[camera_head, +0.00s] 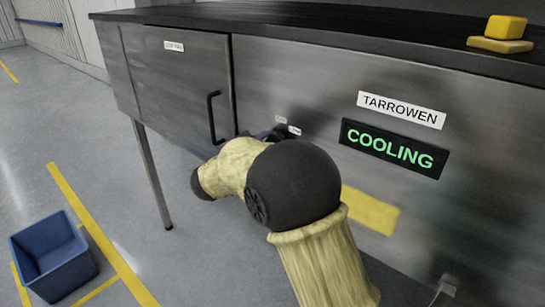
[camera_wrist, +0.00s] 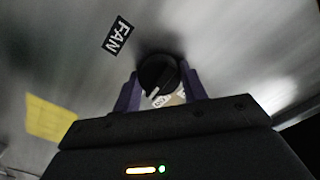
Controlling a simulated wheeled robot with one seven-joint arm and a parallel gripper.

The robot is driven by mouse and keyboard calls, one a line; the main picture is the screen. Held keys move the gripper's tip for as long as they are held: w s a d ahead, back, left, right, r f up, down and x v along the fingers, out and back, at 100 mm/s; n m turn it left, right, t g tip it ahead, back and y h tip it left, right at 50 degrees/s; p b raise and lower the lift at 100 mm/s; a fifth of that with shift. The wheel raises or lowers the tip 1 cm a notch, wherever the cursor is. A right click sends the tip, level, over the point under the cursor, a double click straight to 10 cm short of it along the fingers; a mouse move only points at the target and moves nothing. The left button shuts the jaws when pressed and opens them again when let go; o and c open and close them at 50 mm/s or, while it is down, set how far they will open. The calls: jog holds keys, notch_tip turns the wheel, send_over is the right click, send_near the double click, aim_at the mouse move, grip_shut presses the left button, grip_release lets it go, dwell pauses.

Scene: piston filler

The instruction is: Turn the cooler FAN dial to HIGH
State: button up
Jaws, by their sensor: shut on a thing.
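The black FAN dial (camera_wrist: 157,76) shows in the wrist view on the steel panel, beside the FAN label (camera_wrist: 118,36). A white pointer mark is on the dial, and small partly covered labels sit just below it. My gripper (camera_wrist: 160,88) is shut on the dial, with one purple finger on each side. The wrist picture is tilted, and I cannot read which setting the pointer marks. In the head view my arm hides the dial; the gripper (camera_head: 272,134) shows only in part at the panel. The cooler's sign (camera_head: 394,148) reads COOLING in green.
A TARROWEN plate (camera_head: 401,110) is above the sign. A door with a black handle (camera_head: 213,117) is left of my gripper. A yellow patch (camera_head: 370,210) is on the panel. A blue bin (camera_head: 52,255) stands on the floor at left, and yellow blocks (camera_head: 504,28) lie on top.

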jog(key=shift+f+m+b, duration=0.2)
jog(key=shift+m+b, duration=0.4)
jog(key=shift+b, duration=0.1)
jog(key=shift+r, duration=0.1)
jog(key=o, duration=1)
jog(key=b+v, duration=0.3)
jog(key=v, duration=1.4)
jog(key=shift+s+a, duration=0.2)
jog(key=shift+a, duration=0.05)
